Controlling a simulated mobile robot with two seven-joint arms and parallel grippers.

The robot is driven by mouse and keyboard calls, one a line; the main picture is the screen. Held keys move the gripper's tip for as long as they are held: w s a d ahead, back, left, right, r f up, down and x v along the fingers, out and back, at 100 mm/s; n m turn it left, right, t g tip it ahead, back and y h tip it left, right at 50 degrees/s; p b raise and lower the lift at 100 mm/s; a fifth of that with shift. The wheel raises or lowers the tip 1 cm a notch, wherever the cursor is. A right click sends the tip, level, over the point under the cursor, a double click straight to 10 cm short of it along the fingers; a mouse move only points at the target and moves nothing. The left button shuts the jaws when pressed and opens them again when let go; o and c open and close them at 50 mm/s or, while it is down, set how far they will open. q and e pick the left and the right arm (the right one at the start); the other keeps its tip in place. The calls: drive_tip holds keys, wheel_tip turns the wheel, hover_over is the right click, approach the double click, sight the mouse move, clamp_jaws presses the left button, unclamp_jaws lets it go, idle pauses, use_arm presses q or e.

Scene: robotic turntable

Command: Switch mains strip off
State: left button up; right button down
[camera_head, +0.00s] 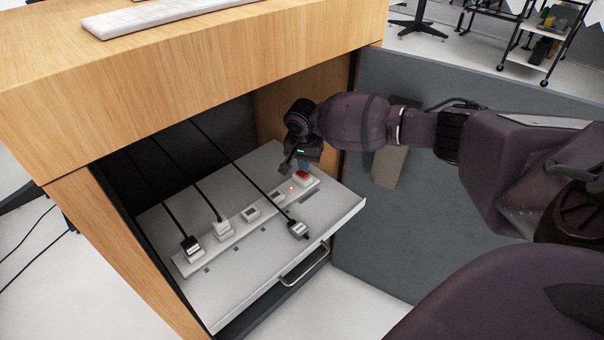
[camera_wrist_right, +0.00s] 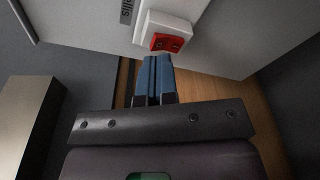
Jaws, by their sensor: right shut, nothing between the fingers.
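The white mains strip (camera_head: 238,228) lies along the pulled-out grey shelf, with plugs and sockets along it. Its red rocker switch (camera_head: 303,175) is in a white housing at the strip's far right end. A small red light glows beside the switch. My left gripper is not in view.
The shelf (camera_head: 340,212) slides out of a wooden cabinet (camera_head: 130,75). Black cables run back from the plugs; a loose plug (camera_head: 298,229) lies in front of the strip. A grey door panel (camera_head: 440,90) stands open behind my right arm. A keyboard (camera_head: 150,14) lies on top.

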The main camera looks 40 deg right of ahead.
sight(304, 174)
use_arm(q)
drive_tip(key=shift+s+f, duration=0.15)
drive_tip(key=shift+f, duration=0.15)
use_arm(e)
drive_tip(key=shift+f, duration=1.25)
idle(0.8)
drive_tip(key=shift+r+p, duration=0.95)
drive_tip(key=shift+r, duration=1.1)
drive_tip(key=shift+r+p, duration=0.9)
drive_tip(key=shift+r, duration=0.65)
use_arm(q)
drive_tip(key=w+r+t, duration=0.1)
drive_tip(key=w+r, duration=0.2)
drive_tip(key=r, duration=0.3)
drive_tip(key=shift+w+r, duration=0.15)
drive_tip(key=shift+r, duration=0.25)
use_arm(e)
drive_tip(key=shift+f, duration=0.1)
